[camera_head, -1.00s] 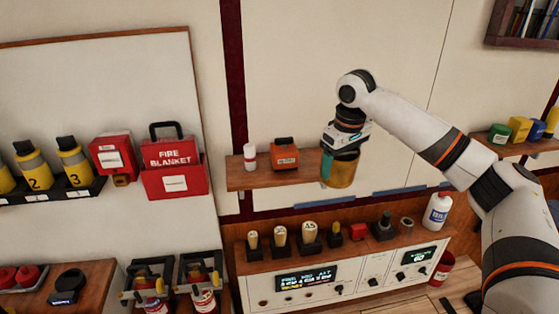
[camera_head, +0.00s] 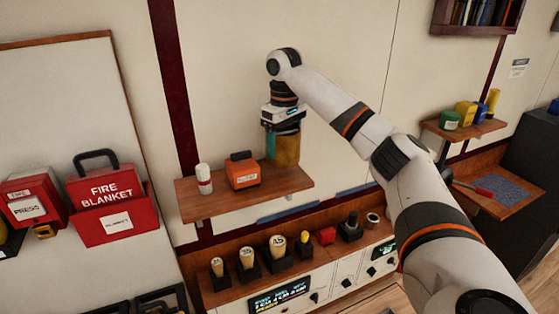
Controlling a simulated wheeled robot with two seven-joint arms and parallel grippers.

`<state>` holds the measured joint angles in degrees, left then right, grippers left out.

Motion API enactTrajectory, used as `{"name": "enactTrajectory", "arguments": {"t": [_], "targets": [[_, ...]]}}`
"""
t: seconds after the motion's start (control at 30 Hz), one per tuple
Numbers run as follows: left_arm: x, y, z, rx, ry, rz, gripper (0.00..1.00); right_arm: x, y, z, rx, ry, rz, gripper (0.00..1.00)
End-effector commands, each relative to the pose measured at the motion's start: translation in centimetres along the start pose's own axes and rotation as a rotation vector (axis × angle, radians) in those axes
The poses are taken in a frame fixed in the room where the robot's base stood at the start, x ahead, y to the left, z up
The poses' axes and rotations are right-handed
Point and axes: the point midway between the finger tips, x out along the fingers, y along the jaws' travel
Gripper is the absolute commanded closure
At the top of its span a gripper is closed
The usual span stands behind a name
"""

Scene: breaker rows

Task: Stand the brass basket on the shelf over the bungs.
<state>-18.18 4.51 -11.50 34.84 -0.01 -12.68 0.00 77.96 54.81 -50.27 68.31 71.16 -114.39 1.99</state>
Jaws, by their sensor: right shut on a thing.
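The brass basket (camera_head: 287,150) is a brown-gold container with a teal patch on its left side. My right gripper (camera_head: 282,128) points down and is shut on its upper part. The basket is at the right part of the wooden shelf (camera_head: 262,198); I cannot tell whether its base touches the board. The bungs (camera_head: 278,246) are pale numbered pegs in dark holders, in a row on the ledge below this shelf. My left gripper is not in view.
A white bottle with a red band (camera_head: 204,180) and an orange box (camera_head: 243,170) stand on the shelf, left of the basket. A red fire blanket box (camera_head: 112,205) hangs at left. Another shelf (camera_head: 463,131) at right holds coloured containers.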

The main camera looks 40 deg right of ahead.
Motion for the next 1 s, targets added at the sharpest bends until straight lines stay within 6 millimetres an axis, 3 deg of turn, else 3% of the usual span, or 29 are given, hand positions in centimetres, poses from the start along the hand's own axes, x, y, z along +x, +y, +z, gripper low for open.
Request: {"name": "enactTrajectory", "arguments": {"t": [0.3,0.57,0.6,0.7,0.73,1.0], "targets": [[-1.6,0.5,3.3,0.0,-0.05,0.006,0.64,3.6,-0.1,-0.1,0.001,0.001,-0.002,0.57],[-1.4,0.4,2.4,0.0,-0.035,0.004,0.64,4.2,0.0,0.0,0.001,-0.003,0.0,0.57],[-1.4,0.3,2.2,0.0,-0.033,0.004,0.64,4.3,0.0,0.0,0.001,-0.001,-0.001,0.25],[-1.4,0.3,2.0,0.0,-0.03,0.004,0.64,4.2,0.0,0.0,0.001,-0.001,-0.001,0.08],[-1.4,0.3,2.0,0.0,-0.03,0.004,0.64,4.2,0.0,0.0,0.001,-0.001,-0.001,0.04],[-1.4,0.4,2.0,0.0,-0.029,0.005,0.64,4.2,0.0,0.0,0.001,-0.002,-0.001,0.04]]}}
